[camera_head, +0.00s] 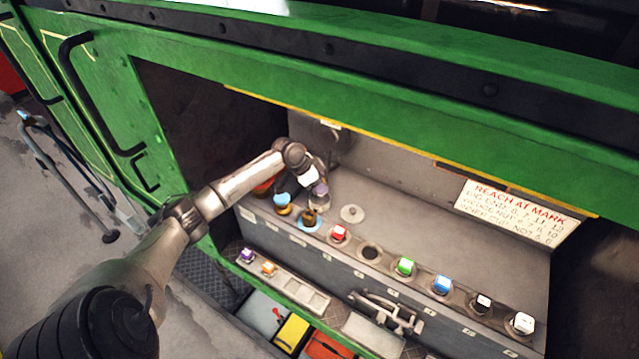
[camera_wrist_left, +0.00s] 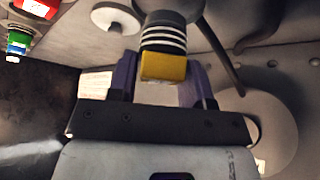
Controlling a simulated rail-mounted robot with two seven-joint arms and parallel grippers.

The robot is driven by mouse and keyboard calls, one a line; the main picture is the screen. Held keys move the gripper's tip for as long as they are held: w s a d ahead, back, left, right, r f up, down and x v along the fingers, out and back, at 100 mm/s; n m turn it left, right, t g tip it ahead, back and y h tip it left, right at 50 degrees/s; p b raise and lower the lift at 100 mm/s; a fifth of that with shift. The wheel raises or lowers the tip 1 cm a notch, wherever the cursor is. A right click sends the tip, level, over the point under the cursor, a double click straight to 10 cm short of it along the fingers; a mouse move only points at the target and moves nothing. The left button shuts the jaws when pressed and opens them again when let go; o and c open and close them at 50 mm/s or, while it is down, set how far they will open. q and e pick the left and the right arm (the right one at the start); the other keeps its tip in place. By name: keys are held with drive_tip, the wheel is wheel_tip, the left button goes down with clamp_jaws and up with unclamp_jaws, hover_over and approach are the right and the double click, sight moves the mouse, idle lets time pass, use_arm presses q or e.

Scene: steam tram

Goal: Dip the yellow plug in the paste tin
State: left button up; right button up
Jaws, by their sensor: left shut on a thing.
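My left gripper (camera_head: 318,192) is inside the open bay, its arm coming in from the left. In the left wrist view its purple fingers (camera_wrist_left: 160,85) are shut on the yellow plug (camera_wrist_left: 165,68), gripping at the yellow end. The plug's black body with white bands points away from the gripper; its far end is hard to make out. In the head view the plug cannot be told apart from the gripper. A small brown container (camera_head: 309,217), which looks like the paste tin, stands on a blue disc just below the gripper. I cannot tell whether plug and tin touch.
A blue-topped jar (camera_head: 283,202) stands left of the tin, a pale round lid (camera_head: 352,213) to its right. Along the ledge are red (camera_head: 338,233), green (camera_head: 404,267), blue (camera_head: 442,285) and white (camera_head: 522,323) plugs and an empty socket (camera_head: 369,253). The bay floor behind is clear.

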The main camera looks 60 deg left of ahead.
use_arm(q)
drive_tip(key=shift+r+p, duration=1.75)
drive_tip(key=shift+r, duration=0.6)
